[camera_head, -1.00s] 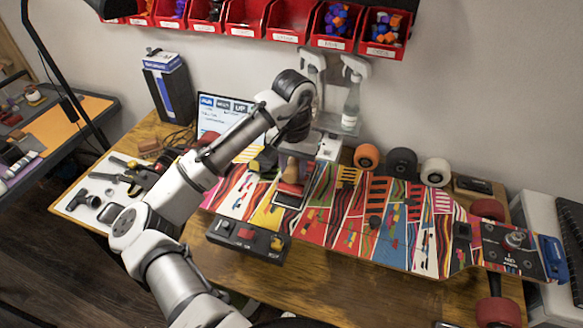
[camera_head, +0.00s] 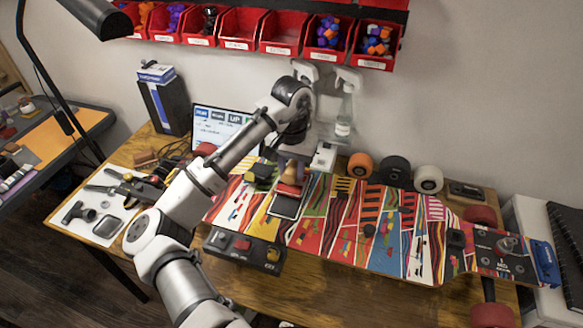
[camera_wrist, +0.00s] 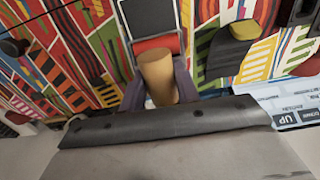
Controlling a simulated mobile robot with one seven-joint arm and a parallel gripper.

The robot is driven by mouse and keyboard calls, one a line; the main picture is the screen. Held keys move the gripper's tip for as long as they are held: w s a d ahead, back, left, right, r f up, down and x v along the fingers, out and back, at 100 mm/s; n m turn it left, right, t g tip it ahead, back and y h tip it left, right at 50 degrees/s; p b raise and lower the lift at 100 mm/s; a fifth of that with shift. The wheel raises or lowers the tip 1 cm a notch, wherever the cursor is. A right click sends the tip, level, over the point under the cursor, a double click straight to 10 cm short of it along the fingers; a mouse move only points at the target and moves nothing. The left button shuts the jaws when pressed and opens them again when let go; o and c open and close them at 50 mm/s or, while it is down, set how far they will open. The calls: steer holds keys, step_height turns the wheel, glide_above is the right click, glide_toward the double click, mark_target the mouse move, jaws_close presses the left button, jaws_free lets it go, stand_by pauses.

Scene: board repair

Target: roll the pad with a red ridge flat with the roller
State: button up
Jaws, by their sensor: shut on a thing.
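A dark, flat pad (camera_head: 285,206) with a pale edge lies on the colourful skateboard deck (camera_head: 350,222). It also shows at the top of the wrist view (camera_wrist: 149,16). A red strip (camera_wrist: 158,43) lies across its near end; I cannot tell whether it is the ridge or part of the roller. My gripper (camera_wrist: 158,88) is shut on a tan cylindrical handle (camera_wrist: 158,72), seemingly the roller's. In the head view my gripper (camera_head: 291,168) stands over the pad's far end, with the tan handle below it. The roller's contact with the pad is hidden.
A black control box (camera_head: 243,248) with a red button sits in front of the deck. A yellow and dark object (camera_head: 260,173) lies on the deck left of my gripper. Wheels (camera_head: 395,171) and a spray bottle (camera_head: 345,115) stand behind. A laptop screen (camera_head: 222,127) is at the back left.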

step_height(320, 180, up, 2)
steer(key=shift+p, duration=0.55)
steer(key=shift+r, duration=2.4)
